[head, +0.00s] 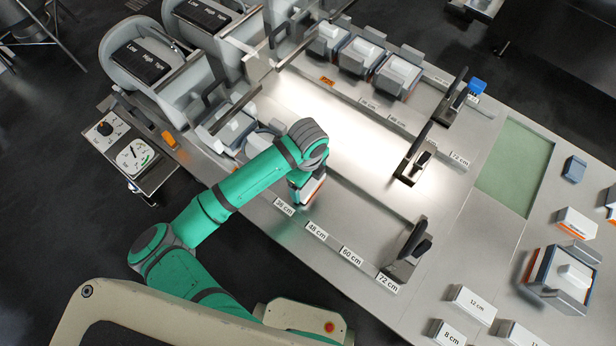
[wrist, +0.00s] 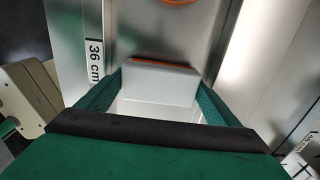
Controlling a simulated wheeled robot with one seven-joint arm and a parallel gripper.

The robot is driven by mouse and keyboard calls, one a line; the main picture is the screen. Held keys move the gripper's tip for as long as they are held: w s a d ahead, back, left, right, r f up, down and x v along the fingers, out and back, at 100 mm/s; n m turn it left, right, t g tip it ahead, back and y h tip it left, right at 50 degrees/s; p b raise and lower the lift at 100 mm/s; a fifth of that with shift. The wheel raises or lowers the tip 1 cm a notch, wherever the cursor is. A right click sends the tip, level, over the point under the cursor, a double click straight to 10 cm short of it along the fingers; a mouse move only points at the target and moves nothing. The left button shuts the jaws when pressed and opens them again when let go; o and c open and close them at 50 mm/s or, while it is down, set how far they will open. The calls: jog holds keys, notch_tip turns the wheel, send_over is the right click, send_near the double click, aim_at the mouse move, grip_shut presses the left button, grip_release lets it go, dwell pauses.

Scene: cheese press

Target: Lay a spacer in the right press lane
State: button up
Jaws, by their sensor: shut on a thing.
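My gripper (head: 306,194) is shut on a white block with an orange-red edge, a spacer by its look. The held spacer (wrist: 160,82) sits between the two green fingers in the wrist view. In the head view the gripper is low over the near press lane, beside the 36 cm label (head: 284,207). I cannot tell whether the spacer touches the lane floor. The near lane has a dark end stop (head: 408,250) by the 72 cm label (head: 388,283). My arm hides part of the lane's press end.
White blocks marked 12 cm (head: 474,305) and 8 cm (head: 449,333) stand at the lower right. A mould (head: 558,277) stands beyond them. A green mat (head: 514,165) is bare.

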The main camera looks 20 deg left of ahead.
jog(key=shift+f, duration=0.35)
jog(key=o, duration=1)
jog(key=shift+r, duration=10.4)
